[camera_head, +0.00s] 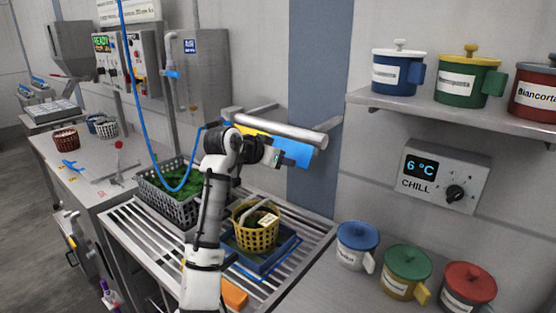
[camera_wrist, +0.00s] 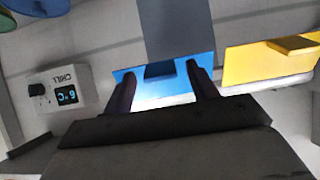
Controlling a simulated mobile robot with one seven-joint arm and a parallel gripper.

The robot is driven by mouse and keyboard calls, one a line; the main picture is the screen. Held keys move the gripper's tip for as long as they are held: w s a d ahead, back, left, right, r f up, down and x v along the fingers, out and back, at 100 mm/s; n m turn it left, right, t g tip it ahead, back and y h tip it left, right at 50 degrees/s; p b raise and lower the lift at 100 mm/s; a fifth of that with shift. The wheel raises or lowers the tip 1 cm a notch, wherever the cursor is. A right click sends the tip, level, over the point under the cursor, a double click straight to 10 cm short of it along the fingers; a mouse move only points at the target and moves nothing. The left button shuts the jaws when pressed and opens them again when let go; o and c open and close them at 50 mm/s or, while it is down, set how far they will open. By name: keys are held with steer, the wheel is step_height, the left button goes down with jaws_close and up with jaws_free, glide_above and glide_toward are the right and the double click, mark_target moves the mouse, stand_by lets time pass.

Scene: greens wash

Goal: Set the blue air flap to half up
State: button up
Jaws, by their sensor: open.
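The blue air flap (camera_head: 296,152) hangs beneath a pale horizontal pipe on the wall in the head view. In the wrist view the blue flap (camera_wrist: 178,76) lies ahead of my gripper, with a notch in its edge. My gripper (camera_head: 279,158) is right at the flap in the head view, partly in front of it. In the wrist view my gripper (camera_wrist: 160,80) is open, with its two dark fingers apart and overlapping the flap's face. I cannot tell whether the fingers touch it.
A yellow flap (camera_wrist: 268,65) is beside the blue one. Below the arm are a yellow basket (camera_head: 255,236) in a blue tray (camera_head: 284,245) and a grey crate (camera_head: 179,212) of greens. The CHILL box (camera_head: 443,177) and lidded pots on a shelf (camera_head: 450,113) are to the right.

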steer(key=b+v, duration=0.3)
steer(key=v, duration=1)
steer(key=shift+a, duration=0.1)
